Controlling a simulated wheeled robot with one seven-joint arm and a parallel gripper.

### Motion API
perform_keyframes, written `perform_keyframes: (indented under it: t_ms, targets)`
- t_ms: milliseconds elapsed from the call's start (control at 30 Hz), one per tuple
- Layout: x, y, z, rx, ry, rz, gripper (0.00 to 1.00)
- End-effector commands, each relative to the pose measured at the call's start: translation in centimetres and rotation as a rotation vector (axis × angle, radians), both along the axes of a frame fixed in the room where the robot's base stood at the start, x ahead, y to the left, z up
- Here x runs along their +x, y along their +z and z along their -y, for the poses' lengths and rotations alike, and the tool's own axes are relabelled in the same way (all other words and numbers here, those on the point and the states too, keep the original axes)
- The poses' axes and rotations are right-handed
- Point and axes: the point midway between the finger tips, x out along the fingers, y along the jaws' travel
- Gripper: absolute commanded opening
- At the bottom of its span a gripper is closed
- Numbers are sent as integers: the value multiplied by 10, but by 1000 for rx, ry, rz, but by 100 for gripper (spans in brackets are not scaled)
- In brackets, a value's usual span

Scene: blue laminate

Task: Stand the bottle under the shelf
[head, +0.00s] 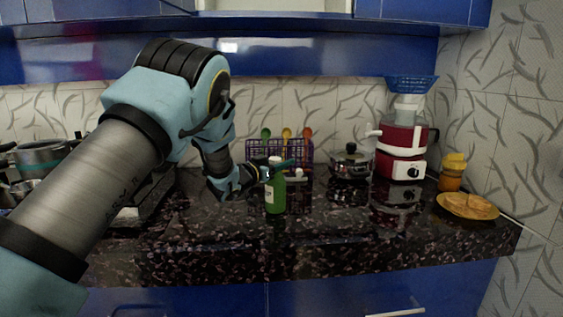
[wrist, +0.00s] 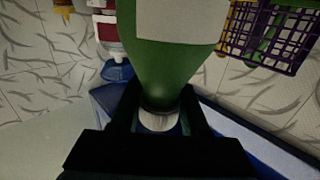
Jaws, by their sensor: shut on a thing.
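The green bottle (head: 275,199) with a white cap and pale label is upright over the middle of the dark speckled counter (head: 330,225). I cannot tell whether its base touches the counter. My gripper (head: 277,170) is shut on the bottle's neck from the left. In the wrist view the picture is upside down, and the fingers (wrist: 160,112) close around the neck of the bottle (wrist: 175,60), with the pale cap between them. A blue overhead cabinet row (head: 330,55) with an open pale compartment (head: 275,5) runs above the counter.
A purple rack (head: 265,152) with colored spoons stands behind the bottle. A lidded pot (head: 351,163), a red and white appliance (head: 402,150), an orange jar (head: 453,175) and a yellow plate (head: 467,206) are to the right. Pots (head: 40,155) stand left. The front counter right of the bottle is clear.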

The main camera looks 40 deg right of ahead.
Motion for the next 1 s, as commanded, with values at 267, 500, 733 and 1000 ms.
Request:
perform_keyframes:
  t_ms: [267, 500, 733, 1000]
  targets:
    - [0, -3, 0, 1, 1, 0, 55]
    - [0, -2, 0, 1, 1, 0, 75]
    - [0, 0, 0, 1, 0, 0, 75]
    - [-2, -2, -39, 1, 4, -1, 75]
